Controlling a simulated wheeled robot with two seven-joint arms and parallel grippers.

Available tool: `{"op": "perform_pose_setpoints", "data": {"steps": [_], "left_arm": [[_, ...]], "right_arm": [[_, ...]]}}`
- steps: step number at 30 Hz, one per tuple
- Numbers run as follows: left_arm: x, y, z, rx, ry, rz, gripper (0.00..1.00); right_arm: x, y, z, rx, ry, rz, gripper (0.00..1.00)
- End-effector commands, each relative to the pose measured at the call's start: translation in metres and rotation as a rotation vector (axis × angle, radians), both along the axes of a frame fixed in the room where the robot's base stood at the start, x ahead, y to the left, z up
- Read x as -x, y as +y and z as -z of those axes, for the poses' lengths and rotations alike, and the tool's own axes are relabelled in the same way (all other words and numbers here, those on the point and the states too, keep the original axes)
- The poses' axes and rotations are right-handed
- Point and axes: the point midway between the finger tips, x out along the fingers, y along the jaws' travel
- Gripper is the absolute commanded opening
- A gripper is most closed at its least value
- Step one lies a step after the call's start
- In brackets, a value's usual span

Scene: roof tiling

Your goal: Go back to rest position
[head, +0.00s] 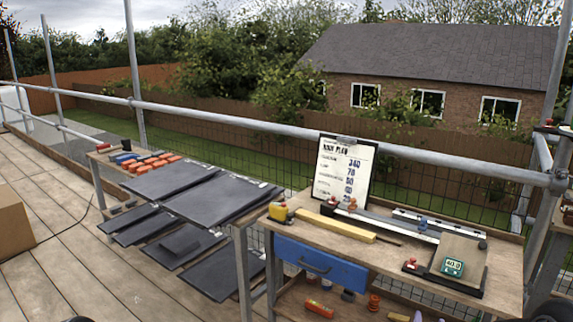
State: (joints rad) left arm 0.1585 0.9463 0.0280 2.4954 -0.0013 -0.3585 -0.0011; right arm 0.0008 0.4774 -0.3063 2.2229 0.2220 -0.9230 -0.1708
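Neither of my grippers can be made out in the head view. Only small dark shapes show at the bottom edge, one at lower left and one at lower right, too cut off to identify. A wooden workbench (400,262) stands at the right with a blue drawer (318,265) under its top. A clipboard (343,170) with a handwritten sheet stands upright at the back.
Dark slates (217,197) lie on a rack left of the bench, with more stacked below. Orange items (150,163) sit at its far end. Scaffold rails (230,122) run behind. A cardboard box (14,217) stands at far left. The plank floor (75,265) between is mostly clear.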

Motion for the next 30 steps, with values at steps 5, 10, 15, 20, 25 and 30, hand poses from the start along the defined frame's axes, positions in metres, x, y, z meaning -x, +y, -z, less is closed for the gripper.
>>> {"op": "perform_pose_setpoints", "data": {"steps": [5, 10, 15, 20, 25, 30], "left_arm": [[0.0, 0.0, -0.01, 0.0, 0.0, -0.001, 0.0], [0.0, 0.0, -0.025, 0.0, 0.0, -0.001, 0.0], [0.0, 0.0, -0.041, 0.001, 0.001, -0.002, 0.0], [0.0, -0.001, -0.056, 0.001, 0.001, -0.002, 0.0], [0.0, -0.001, -0.068, 0.001, 0.001, -0.002, 0.0], [0.0, -0.001, -0.067, 0.001, 0.0, -0.001, 0.0]], "right_arm": [[0.028, 0.064, 0.068, -0.13, 0.208, -0.125, 0.44], [0.101, 0.149, 0.145, -0.29, 0.508, -0.274, 0.44], [0.204, 0.228, 0.192, -0.431, 0.817, -0.414, 0.44], [0.288, 0.277, 0.204, -0.518, 1.024, -0.516, 0.44], [0.328, 0.301, 0.202, -0.57, 1.103, -0.553, 0.44], [0.33, 0.3, 0.204, -0.576, 1.107, -0.546, 0.44]]}}
